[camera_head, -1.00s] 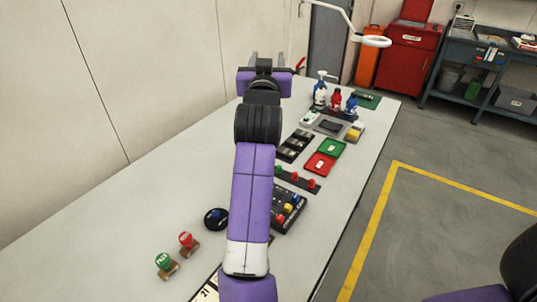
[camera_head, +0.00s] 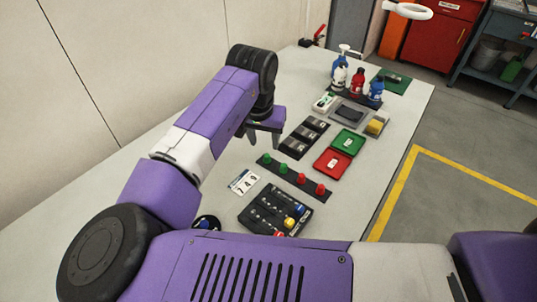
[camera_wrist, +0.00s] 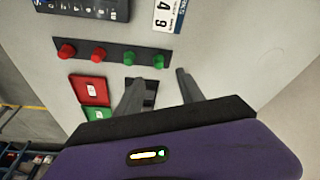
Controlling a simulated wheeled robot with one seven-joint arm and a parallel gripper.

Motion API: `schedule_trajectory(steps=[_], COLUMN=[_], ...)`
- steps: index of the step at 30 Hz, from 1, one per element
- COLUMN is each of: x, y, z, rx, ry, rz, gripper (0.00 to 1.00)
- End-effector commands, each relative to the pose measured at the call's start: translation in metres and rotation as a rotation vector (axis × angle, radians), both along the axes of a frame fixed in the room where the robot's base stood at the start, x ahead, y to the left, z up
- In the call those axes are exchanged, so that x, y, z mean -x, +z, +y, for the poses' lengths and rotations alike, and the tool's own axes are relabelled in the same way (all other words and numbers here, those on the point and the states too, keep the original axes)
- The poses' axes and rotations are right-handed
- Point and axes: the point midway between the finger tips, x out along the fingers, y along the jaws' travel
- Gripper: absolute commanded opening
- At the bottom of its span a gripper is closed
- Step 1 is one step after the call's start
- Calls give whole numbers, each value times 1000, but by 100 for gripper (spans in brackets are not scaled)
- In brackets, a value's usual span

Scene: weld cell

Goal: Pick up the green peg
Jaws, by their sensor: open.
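Two green pegs stand at one end of a black strip (camera_head: 293,175), the outer one (camera_head: 266,158) and the inner one (camera_head: 283,169). Two red pegs stand along the rest of the strip. In the wrist view the outer green peg (camera_wrist: 158,61) and the inner green peg (camera_wrist: 130,58) show just beyond the fingertips. My gripper (camera_wrist: 159,77) is open and empty, its two fingers apart and pointing toward the strip's green end. In the head view my gripper (camera_head: 262,138) hangs over the table just behind the outer green peg; the arm partly hides it.
Black trays (camera_head: 304,138) lie behind the strip, with a green tray (camera_head: 348,142) and a red tray (camera_head: 332,163) to their right. A black panel with knobs (camera_head: 275,209) and a number card (camera_head: 243,182) lie nearer. Bottles (camera_head: 357,82) stand at the back. The table's left side looks clear.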

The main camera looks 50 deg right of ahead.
Motion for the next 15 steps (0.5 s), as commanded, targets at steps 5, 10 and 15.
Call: schedule_trajectory(steps=[5,10,15], x=[-1,-2,-3], y=[-17,-32,-57], z=[-4,-7,-11], rx=[-3,-3,-2], ry=[3,2,1], rz=[3,2,0], gripper=[45,45,45])
